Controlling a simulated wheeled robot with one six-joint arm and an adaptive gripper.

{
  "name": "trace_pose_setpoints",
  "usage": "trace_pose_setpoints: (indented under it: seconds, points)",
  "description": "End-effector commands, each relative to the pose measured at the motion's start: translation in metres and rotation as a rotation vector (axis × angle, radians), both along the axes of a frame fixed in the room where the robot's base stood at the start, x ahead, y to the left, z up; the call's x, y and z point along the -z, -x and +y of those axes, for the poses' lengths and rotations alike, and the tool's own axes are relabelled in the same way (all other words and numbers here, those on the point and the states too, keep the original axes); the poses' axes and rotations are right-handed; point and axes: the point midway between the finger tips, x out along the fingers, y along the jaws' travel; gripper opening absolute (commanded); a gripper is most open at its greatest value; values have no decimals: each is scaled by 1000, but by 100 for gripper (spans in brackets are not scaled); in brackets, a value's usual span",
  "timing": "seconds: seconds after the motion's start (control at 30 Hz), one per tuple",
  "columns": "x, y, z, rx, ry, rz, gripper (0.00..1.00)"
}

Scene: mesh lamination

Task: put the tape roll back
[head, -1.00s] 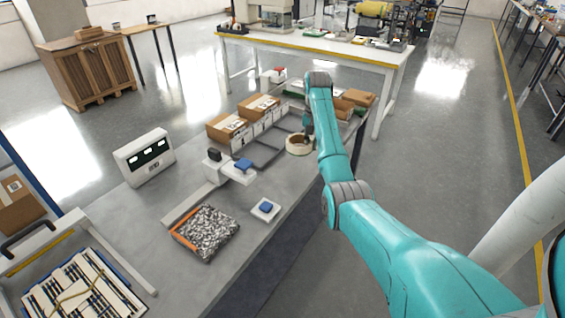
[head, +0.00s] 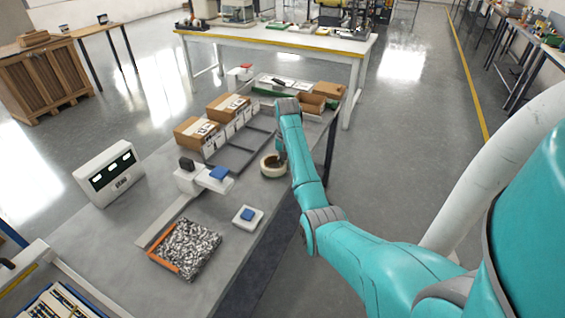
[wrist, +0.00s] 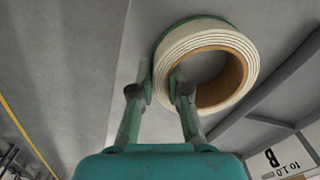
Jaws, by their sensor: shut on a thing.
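The tape roll (head: 265,168) is a cream ring with a brown core, near the right edge of the grey bench, beside the grey dividers. My gripper (head: 280,157) reaches down to it from my teal arm. In the wrist view the tape roll (wrist: 169,59) fills the upper middle. My gripper (wrist: 161,90) is shut on its ring wall, one finger outside and one inside the core. I cannot tell whether the roll touches the bench top or hangs just above it.
Cardboard boxes (head: 197,133) stand behind the grey dividers (head: 233,160). A white device with a blue top (head: 220,173), a small white button box (head: 248,216) and a tray of speckled pieces (head: 188,248) are nearer. Bare bench lies around the button box.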

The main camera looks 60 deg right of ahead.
Motion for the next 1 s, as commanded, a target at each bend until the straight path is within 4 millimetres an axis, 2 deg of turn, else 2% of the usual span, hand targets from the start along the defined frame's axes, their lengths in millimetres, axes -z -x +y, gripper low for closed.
trace_pose_setpoints:
  seconds: [0.33, 0.37, 0.4, 0.43, 0.47, 0.8, 1.0]
  points:
    - [2, 0, 0, 0, 2, -2, 0]
    - [3, 0, 0, 0, 2, -2, 20]
    - [2, 0, 0, 0, 2, -2, 30]
    - [2, 0, 0, 0, 1, -2, 38]
    - [2, 0, 0, 0, 1, -2, 40]
    - [0, 0, -1, 0, 2, -2, 40]
    - [-26, -12, -2, -5, 5, -5, 40]
